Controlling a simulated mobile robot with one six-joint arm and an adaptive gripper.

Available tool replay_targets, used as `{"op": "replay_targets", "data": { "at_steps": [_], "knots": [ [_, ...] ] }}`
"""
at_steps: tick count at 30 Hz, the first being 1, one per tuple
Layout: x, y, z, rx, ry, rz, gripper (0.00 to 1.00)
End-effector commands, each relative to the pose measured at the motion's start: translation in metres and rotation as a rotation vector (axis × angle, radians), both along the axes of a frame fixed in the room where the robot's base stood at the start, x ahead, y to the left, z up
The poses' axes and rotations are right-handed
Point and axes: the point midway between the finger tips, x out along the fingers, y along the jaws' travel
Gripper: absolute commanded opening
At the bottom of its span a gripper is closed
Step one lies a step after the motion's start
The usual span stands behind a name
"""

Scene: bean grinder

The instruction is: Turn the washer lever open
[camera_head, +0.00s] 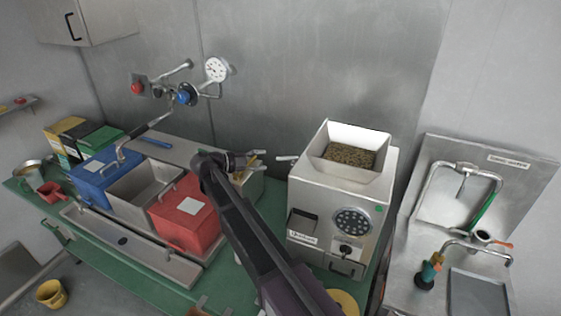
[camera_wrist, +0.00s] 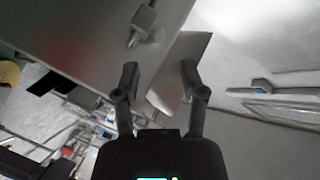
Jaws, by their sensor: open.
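No label I can read marks the washer lever. A short silver handle (camera_head: 287,158) sticks out from the left side of the grinder (camera_head: 330,222). A red-orange lever (camera_head: 502,245) shows at the sink unit on the right. My gripper (camera_head: 256,160) is open, just left of the silver handle and apart from it. In the wrist view my two fingers (camera_wrist: 158,78) are spread, with a grey plate (camera_wrist: 185,68) showing between and beyond them. A metal bolt-like fitting (camera_wrist: 146,22) on a grey face is above the left finger; I cannot tell if it is the handle.
The grinder's hopper (camera_head: 347,150) holds beans. A red bin (camera_head: 188,215) and a blue bin (camera_head: 100,175) stand on the green bench at left. Wall pipes with a gauge (camera_head: 216,69) and a blue valve (camera_head: 186,96) are behind. A yellow bucket (camera_head: 50,293) is on the floor.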

Motion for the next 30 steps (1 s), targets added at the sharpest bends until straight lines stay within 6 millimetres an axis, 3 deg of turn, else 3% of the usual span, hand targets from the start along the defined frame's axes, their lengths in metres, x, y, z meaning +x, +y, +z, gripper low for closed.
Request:
{"op": "replay_targets", "data": {
  "at_steps": [13,30],
  "knots": [
    [0.029,-0.054,-0.015,0.0,0.001,0.0,0.54],
    [0.036,-0.065,-0.016,0.0,0.001,0.002,0.51]
  ]
}}
